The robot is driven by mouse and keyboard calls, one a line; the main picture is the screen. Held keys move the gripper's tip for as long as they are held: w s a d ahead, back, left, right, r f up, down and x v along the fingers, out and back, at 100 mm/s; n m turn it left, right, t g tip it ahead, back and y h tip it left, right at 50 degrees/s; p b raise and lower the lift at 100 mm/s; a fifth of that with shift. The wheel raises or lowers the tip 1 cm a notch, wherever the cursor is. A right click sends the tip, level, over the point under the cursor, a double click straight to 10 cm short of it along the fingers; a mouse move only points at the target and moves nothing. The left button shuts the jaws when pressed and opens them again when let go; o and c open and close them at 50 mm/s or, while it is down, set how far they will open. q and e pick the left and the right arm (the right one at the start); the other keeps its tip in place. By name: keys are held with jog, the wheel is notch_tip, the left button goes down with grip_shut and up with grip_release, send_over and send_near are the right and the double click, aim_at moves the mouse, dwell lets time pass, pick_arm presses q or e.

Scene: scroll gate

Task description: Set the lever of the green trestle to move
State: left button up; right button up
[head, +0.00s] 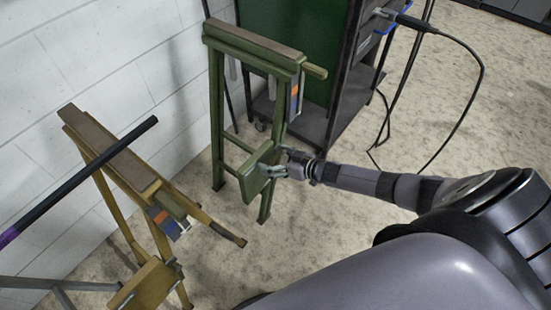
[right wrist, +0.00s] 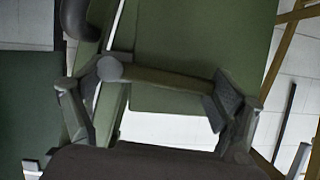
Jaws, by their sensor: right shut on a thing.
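The green trestle (head: 216,120) stands upright against the white wall in the head view, with a brown top strip and a green plate (head: 259,181) low between its legs. My right gripper (head: 277,167) is at this plate, beside the right leg. In the right wrist view, a green bar with a round end, which looks like the lever (right wrist: 165,79), lies between the fingers of my right gripper (right wrist: 158,95). The gripper is shut on it. The lever's setting cannot be read. My left gripper is not in view.
A dark rack (head: 345,85) with a hanging cable (head: 478,85) stands behind the green trestle. Bare floor (head: 440,125) lies to the right.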

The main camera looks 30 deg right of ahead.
jog(key=shift+r+m, duration=0.2)
jog(key=shift+m, duration=0.2)
jog(key=o, duration=1.5)
jog(key=v, duration=1.2)
jog(key=shift+w+d, duration=0.1)
jog(key=shift+d, duration=0.1)
